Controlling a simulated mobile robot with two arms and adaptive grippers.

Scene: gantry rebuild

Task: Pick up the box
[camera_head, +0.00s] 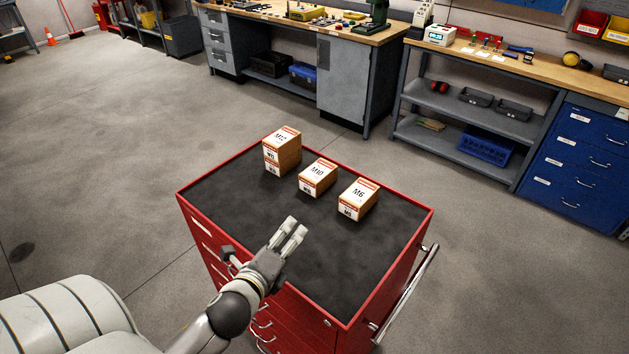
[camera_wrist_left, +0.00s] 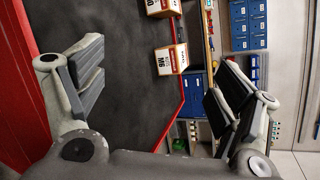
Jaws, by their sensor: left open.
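Three small cardboard boxes with white and red labels stand in a row on the black top of a red tool cart (camera_head: 320,317). The left box (camera_head: 283,151) is the tallest. The middle box (camera_head: 318,178) reads M10. The right box (camera_head: 358,200) reads M6; the M6 box also shows in the left wrist view (camera_wrist_left: 171,60), between my fingers but farther off. Another box (camera_wrist_left: 162,8) is cut by the top edge there. My left gripper (camera_head: 293,231) is open and empty over the front of the cart top, apart from the boxes. My right gripper is not seen.
The cart top (camera_head: 352,270) is bare in front of the boxes. A rail handle (camera_head: 408,290) runs along the cart's right side. Workbenches (camera_head: 330,28) and a blue drawer cabinet (camera_head: 575,160) stand behind, across open floor (camera_head: 110,130).

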